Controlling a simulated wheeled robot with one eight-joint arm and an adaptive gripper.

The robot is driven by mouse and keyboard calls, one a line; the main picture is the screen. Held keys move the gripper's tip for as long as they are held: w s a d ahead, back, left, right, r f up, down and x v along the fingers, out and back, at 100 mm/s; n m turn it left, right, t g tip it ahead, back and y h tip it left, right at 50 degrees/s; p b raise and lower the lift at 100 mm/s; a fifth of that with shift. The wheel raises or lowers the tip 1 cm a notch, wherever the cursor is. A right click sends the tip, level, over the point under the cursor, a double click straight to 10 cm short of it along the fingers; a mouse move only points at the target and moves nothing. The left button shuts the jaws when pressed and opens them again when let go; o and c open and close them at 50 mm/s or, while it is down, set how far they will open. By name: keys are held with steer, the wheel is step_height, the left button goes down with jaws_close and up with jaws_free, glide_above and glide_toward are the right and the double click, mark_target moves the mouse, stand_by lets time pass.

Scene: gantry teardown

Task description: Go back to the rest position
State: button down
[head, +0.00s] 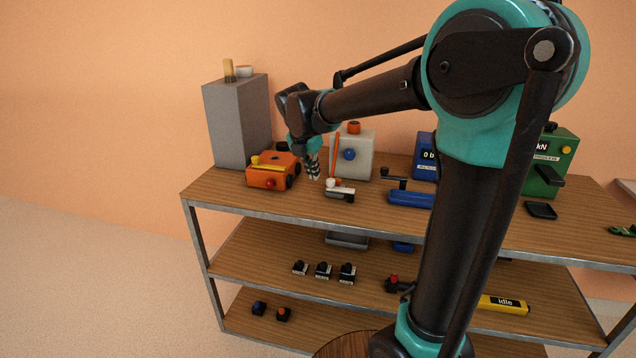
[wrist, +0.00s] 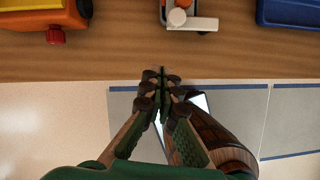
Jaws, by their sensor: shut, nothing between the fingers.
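My gripper (head: 314,170) hangs at the end of my arm over the front left part of the shelf's top board (head: 400,222), just right of the orange box (head: 264,180). In the wrist view the fingers of my gripper (wrist: 162,77) meet at their tips, with nothing between them. The front edge of the wooden top (wrist: 100,66) lies just ahead of the fingertips in that view. My arm hides part of the shelf's middle and right side.
A small white-and-grey device (head: 340,191), a blue device (head: 408,198) and a pale box with a blue knob (head: 356,158) stand near my gripper. A grey block (head: 232,125) stands at the back left. A green box (head: 549,165) is at the right. Lower boards hold small switches (head: 322,271).

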steer(key=s+d+f+m+y, duration=0.1)
steer(key=s+d+f+m, duration=0.6)
steer(key=s+m, duration=0.5)
steer(key=s+d+f+m+y, duration=0.1)
steer(key=s+d+f+m, duration=0.6)
steer(key=m, duration=1.1)
steer(key=s+f, duration=0.4)
steer(key=shift+s+d+f, duration=0.15)
steer(key=shift+s+d, duration=0.2)
steer(key=shift+s, duration=0.05)
steer(key=c, duration=2.2)
jaws_free()
